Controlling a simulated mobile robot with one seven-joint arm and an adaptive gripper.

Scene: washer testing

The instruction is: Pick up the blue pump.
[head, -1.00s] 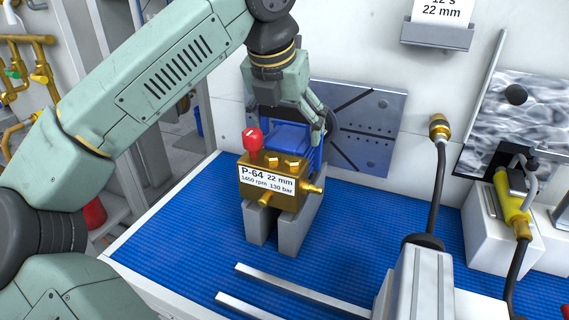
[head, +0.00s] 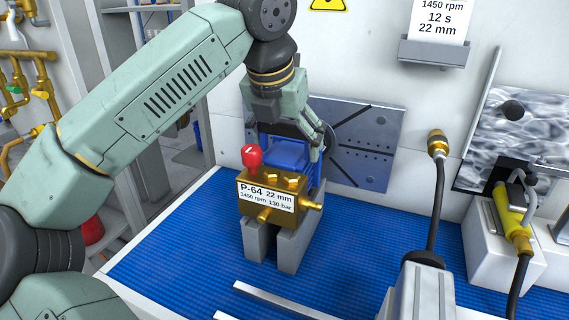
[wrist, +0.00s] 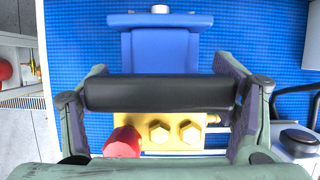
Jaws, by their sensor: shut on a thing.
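The blue pump (head: 289,155) has a blue body behind a brass front block with a red knob and a white label reading P-64, 22 mm, 1450 rpm, 130 bar. It sits upright on two grey support blocks (head: 290,248) on the blue mat; I see no clear gap beneath it. My gripper (head: 290,138) reaches down over it from above, shut on the pump. In the wrist view, a black bar (wrist: 160,94) spans between the two fingers above the blue body (wrist: 160,45). The bar hides part of the pump.
A grey slotted plate (head: 365,150) stands on the wall behind. A brass-tipped hose (head: 437,150) rises to the right, with a yellow cylinder (head: 512,215) on a white block farther right. Metal strips (head: 275,300) lie on the blue mat (head: 180,250) in front. The mat left of the pump is clear.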

